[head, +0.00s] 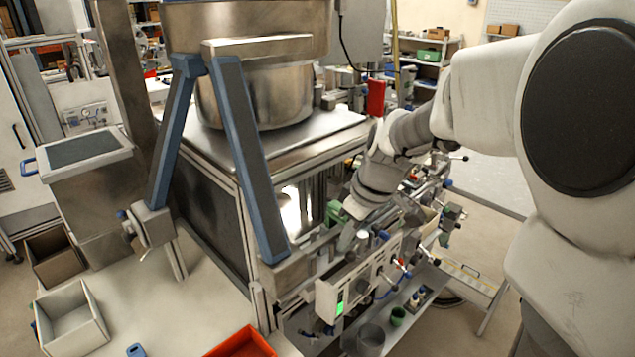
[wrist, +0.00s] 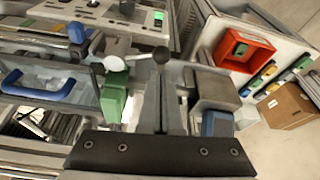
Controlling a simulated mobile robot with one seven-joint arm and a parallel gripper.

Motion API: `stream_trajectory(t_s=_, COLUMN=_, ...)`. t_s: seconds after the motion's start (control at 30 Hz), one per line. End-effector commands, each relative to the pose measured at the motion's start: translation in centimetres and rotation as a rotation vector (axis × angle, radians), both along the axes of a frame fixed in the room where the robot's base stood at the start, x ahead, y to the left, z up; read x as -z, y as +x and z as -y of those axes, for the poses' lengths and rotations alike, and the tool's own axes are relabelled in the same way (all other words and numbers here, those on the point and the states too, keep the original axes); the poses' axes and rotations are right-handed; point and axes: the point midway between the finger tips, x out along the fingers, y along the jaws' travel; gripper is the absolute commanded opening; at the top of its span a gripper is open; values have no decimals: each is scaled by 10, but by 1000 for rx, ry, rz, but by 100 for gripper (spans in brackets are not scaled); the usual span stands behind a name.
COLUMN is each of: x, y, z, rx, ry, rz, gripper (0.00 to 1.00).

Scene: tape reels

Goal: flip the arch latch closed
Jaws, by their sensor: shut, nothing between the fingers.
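No part is clearly the arch latch. In the wrist view a blue arch-shaped handle (wrist: 38,92) sits on a metal-edged panel at the left, apart from my gripper. A lever with a dark ball knob (wrist: 163,54) shows at the upper middle, just beyond my fingertips; I cannot tell whether they touch it. My gripper (wrist: 162,85) is shut and empty, pointing up the picture from its dark mount. In the head view my gripper (head: 350,238) is low among the fittings at the machine's front, its tips hard to make out. A green block (wrist: 114,95) is left of the fingers.
A control box with a green light (head: 340,305) is below my gripper. A red tray (head: 243,345) is at the front; it also shows in the wrist view (wrist: 262,55). Levers and knobs crowd my gripper.

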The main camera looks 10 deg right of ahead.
Motion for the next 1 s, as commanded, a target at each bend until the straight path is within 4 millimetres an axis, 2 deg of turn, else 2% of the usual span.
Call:
stream_trajectory(t_s=0.1, x=13, y=3, z=-3, rx=-1, ry=1, rz=-2, gripper=0)
stream_trajectory(t_s=0.23, x=18, y=4, z=-4, rx=-1, ry=0, rz=0, gripper=0)
stream_trajectory(t_s=1.0, x=18, y=1, z=-1, rx=-67, ry=0, rz=0, gripper=0)
